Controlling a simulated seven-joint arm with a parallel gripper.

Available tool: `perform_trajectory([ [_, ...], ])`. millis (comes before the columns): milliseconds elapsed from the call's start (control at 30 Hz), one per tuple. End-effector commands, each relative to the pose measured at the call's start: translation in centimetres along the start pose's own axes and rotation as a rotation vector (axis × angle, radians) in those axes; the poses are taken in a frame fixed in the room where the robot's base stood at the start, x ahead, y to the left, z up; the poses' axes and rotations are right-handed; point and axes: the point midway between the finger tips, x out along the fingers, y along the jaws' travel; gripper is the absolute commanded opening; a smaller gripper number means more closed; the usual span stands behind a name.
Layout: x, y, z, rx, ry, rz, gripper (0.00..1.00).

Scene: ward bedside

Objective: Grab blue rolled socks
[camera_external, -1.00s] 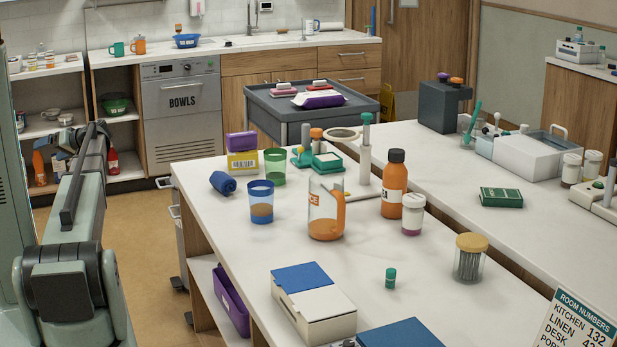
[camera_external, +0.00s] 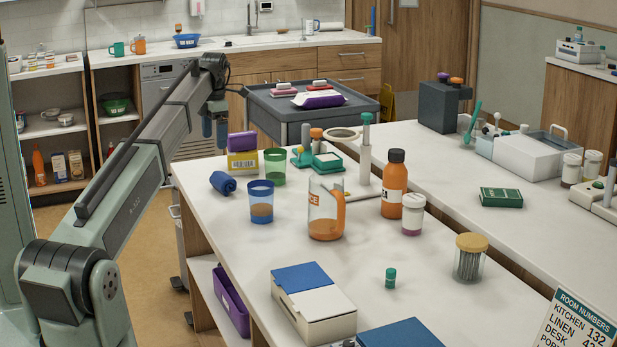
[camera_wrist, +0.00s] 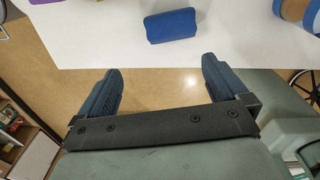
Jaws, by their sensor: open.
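The blue rolled socks (camera_external: 223,183) lie on the white table (camera_external: 205,203) near its left edge. They also show in the wrist view (camera_wrist: 171,26), at the top middle, ahead of my fingertips and between their lines. My gripper (camera_external: 214,130) hangs pointing down above and behind the socks in the external view, near the table's far left corner. In the wrist view my gripper (camera_wrist: 162,75) is open, with two dark blue fingers wide apart and nothing between them. The fingers are over the floor, just off the table edge, apart from the socks.
A blue cup (camera_external: 261,203) and a green cup (camera_external: 272,167) stand right of the socks. A yellow box (camera_external: 243,160) and a purple item (camera_external: 242,141) are behind them. A jug (camera_external: 325,210) and an orange bottle (camera_external: 394,184) stand farther right. Floor lies left of the table.

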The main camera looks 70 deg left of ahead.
Motion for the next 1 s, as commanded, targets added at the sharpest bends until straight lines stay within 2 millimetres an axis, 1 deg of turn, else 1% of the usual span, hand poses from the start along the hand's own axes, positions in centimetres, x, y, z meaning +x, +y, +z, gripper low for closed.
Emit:
perform_trajectory([
  [33,-0.3,-0.8,0.7,-0.011,-0.01,-0.017,1.0],
  [100,-0.4,-1.4,1.2,-0.025,-0.016,-0.034,1.0],
  [167,0.0,-1.7,1.3,-0.03,-0.019,-0.041,1.0],
  [267,1.4,-1.8,1.3,-0.031,-0.018,-0.043,1.0],
  [500,5.5,-1.9,1.3,-0.03,-0.018,-0.041,1.0],
  [600,6.7,-1.9,1.4,-0.03,-0.018,-0.04,1.0],
  [700,7.6,-1.9,1.4,-0.03,-0.019,-0.039,1.0],
  [1000,8.8,-1.9,1.5,-0.03,-0.018,-0.039,1.0],
])
